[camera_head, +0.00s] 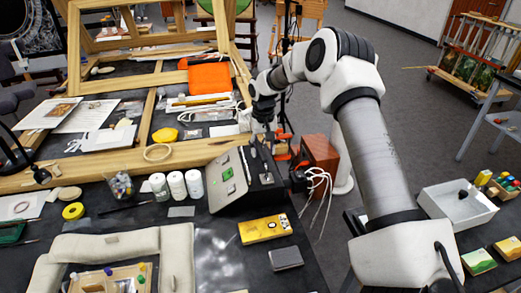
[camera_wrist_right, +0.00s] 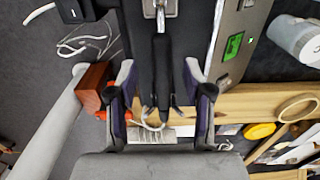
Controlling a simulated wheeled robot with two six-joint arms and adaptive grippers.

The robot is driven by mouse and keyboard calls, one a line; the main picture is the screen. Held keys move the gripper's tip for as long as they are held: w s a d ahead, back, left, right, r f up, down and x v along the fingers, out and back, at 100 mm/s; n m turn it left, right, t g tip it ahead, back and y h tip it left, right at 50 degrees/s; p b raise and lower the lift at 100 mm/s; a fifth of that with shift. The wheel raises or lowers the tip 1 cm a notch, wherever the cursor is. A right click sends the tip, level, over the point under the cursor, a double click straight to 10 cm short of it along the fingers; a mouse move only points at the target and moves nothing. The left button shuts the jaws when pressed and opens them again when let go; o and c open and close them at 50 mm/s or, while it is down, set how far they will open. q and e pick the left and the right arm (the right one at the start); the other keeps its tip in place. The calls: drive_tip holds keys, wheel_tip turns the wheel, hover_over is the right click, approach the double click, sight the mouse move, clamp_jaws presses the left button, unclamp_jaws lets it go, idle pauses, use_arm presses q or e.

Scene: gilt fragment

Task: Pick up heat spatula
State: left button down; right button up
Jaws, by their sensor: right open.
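The heat spatula is a slim tool with a black handle (camera_wrist_right: 161,65) and a metal part at the top of the right wrist view. It lies along the dark top of a grey control unit (camera_head: 224,197) with a small green display, which also shows in the right wrist view (camera_wrist_right: 238,22). My right gripper (camera_wrist_right: 158,72) is open, with one finger on each side of the black handle and visible gaps between. In the head view my right gripper (camera_head: 264,118) hangs just beyond the control unit's far end. My left gripper is not in view.
White jars (camera_head: 177,186) stand left of the control unit. A yellow box (camera_head: 265,229) and a dark block (camera_head: 286,258) lie in front. A wooden frame (camera_head: 110,165) lies behind. Loose white cables (camera_head: 318,180) hang at the table's right edge, near a red-brown box (camera_head: 321,153).

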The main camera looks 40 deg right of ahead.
sight(262, 152)
drive_tip(key=f, duration=0.3)
drive_tip(key=shift+w, duration=0.4)
drive_tip(key=shift+s, duration=0.15)
drive_tip(key=shift+s+r, duration=0.15)
drive_tip(key=shift+c, duration=1.3)
clamp_jaws()
